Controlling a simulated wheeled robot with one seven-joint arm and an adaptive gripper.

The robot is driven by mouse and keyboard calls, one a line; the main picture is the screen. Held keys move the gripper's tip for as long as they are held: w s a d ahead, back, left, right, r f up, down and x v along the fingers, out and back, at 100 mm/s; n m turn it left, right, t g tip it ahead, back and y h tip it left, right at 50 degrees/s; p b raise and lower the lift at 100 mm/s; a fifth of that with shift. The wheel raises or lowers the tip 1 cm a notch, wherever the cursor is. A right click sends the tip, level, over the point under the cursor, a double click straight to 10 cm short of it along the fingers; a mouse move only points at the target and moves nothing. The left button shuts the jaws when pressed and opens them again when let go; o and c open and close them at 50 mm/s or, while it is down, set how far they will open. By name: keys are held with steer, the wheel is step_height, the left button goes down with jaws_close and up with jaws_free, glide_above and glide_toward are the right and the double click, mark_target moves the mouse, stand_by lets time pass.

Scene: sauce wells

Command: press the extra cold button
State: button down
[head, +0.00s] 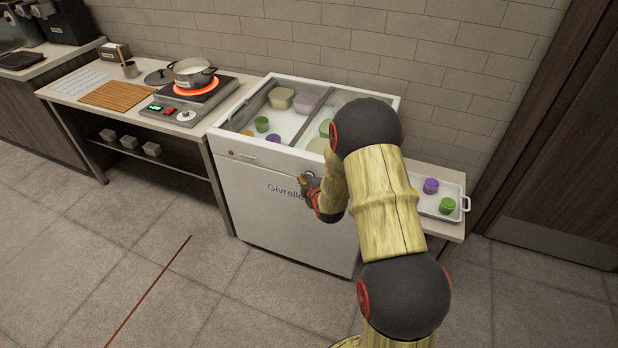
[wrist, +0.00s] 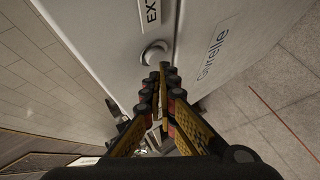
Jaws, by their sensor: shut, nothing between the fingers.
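The white chest freezer (head: 270,205) bears the name "Givrelle" on its front. In the wrist view, a round pale button (wrist: 154,53) sits on the freezer's front (wrist: 105,35) beside a label (wrist: 152,11) whose visible letters read "EXT"; the rest is cut off. My gripper (head: 306,184) is at the freezer's upper front, right of the name. It also shows in the wrist view (wrist: 160,80), shut and empty, with its fingertips right by the button. I cannot tell whether they touch it. In the head view I cannot make out the button near my gripper and arm.
The freezer's top shows several coloured tubs (head: 281,98) inside. A pot (head: 192,72) stands on a glowing hot plate at left. A white tray (head: 428,207) with small purple and green containers is at right. The floor in front (head: 190,300) is clear.

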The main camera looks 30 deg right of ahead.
steer(key=shift+w+d, duration=0.1)
steer(key=shift+d, duration=0.05)
stand_by(0.4)
steer(key=shift+w+d+b, duration=0.15)
steer(key=shift+d+b, duration=0.1)
steer(key=shift+b, duration=0.05)
steer(key=shift+a, duration=0.1)
steer(key=shift+s+a, duration=0.25)
steer(key=shift+a, duration=0.05)
stand_by(0.4)
steer(key=shift+s+a+b, duration=0.35)
steer(key=shift+s+a, duration=0.6)
steer(key=shift+a, duration=0.25)
steer(key=shift+s+a+b, duration=0.35)
steer(key=shift+s+a, duration=0.55)
steer(key=shift+a, duration=0.25)
